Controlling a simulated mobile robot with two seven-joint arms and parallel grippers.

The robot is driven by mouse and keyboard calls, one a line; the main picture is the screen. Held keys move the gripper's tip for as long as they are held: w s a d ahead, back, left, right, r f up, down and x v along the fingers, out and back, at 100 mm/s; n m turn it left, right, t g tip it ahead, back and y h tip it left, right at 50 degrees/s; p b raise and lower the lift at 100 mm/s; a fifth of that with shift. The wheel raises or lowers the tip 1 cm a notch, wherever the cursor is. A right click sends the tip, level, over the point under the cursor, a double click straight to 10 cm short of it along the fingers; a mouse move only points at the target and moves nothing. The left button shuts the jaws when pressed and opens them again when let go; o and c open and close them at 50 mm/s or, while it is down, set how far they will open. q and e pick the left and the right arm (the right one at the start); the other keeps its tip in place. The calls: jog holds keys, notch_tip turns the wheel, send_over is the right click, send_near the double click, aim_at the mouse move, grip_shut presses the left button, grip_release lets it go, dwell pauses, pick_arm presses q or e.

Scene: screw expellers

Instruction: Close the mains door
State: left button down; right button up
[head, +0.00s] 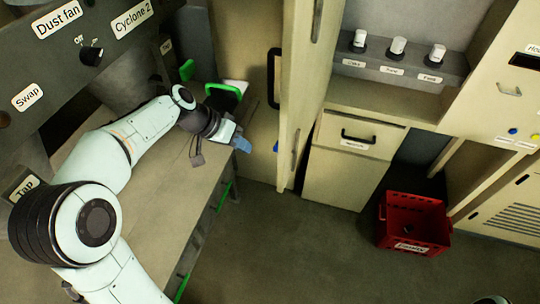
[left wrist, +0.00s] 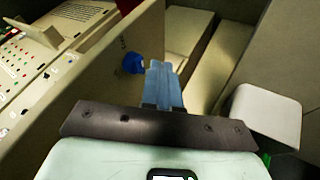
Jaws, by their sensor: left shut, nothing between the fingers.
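A tall beige door (head: 292,95) stands swung out, nearly edge-on, in the middle of the head view. I take it for the mains door, but no readable label shows on it. A blue knob (head: 276,147) sits on its left face. In the left wrist view the beige door panel (left wrist: 95,85) runs along the left, with the blue knob (left wrist: 133,63) beside my fingertips. My left gripper (head: 243,145) is shut and empty, just left of the door. Its blue fingers (left wrist: 163,85) show together near the knob; I cannot tell whether they touch it. My right gripper is not in view.
A workbench (head: 185,190) with green handles lies under my left arm. A red crate (head: 412,225) stands on the floor at right. A beige drawer cabinet (head: 345,165) is right of the door. A button panel (left wrist: 35,55) shows at the wrist view's left. The floor in front is clear.

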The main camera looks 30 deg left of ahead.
pick_arm(q)
jog(key=w+d+f, duration=0.3)
jog(key=d+f, duration=0.2)
jog(key=d, duration=0.1)
jog(key=shift+w+d+f+p, duration=0.15)
jog(key=shift+w+d+p, duration=0.15)
jog(key=shift+p, duration=0.15)
jog(key=shift+d, duration=0.1)
